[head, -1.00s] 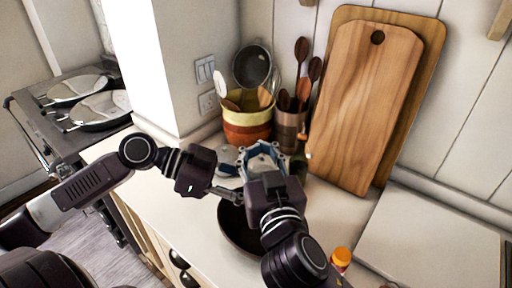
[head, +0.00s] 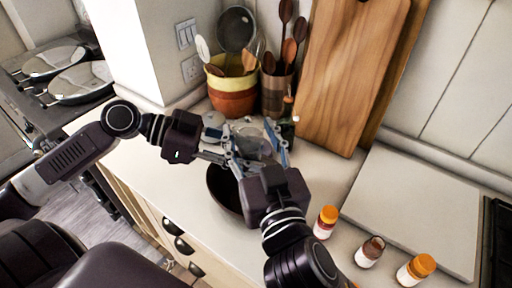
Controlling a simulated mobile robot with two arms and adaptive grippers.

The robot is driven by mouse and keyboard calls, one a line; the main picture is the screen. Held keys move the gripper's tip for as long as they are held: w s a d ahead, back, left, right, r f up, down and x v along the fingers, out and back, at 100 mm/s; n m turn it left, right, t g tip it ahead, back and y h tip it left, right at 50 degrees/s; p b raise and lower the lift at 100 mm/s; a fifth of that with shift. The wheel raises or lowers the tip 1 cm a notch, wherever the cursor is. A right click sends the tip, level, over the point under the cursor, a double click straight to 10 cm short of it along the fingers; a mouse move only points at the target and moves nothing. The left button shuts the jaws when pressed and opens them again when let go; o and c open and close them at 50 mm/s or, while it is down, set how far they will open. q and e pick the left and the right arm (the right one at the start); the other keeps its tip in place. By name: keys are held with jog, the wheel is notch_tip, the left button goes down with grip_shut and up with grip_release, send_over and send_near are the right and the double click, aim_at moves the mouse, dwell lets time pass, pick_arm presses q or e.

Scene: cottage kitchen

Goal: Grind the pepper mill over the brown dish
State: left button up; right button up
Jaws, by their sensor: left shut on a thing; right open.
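The brown dish (head: 222,188) is a dark round bowl on the pale worktop, partly hidden by my grippers. My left gripper (head: 230,160), coming in from the left, is shut above the dish's far rim. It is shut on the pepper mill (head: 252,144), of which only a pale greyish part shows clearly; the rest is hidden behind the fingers. My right gripper (head: 262,147) is open, with its blue-grey fingers spread either side of the mill's visible part. Whether they touch it I cannot tell.
A dark green bottle (head: 288,122) stands just behind my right gripper. Behind are a yellow and red pot (head: 233,97), a brown utensil holder (head: 276,95) and a wooden board (head: 350,75). Several orange-capped jars (head: 326,222) stand front right, near a white slab (head: 415,210).

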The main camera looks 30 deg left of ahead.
aim_at(252, 140)
jog(key=v, duration=0.4)
jog(key=shift+s+d, duration=0.25)
jog(key=shift+s, duration=0.05)
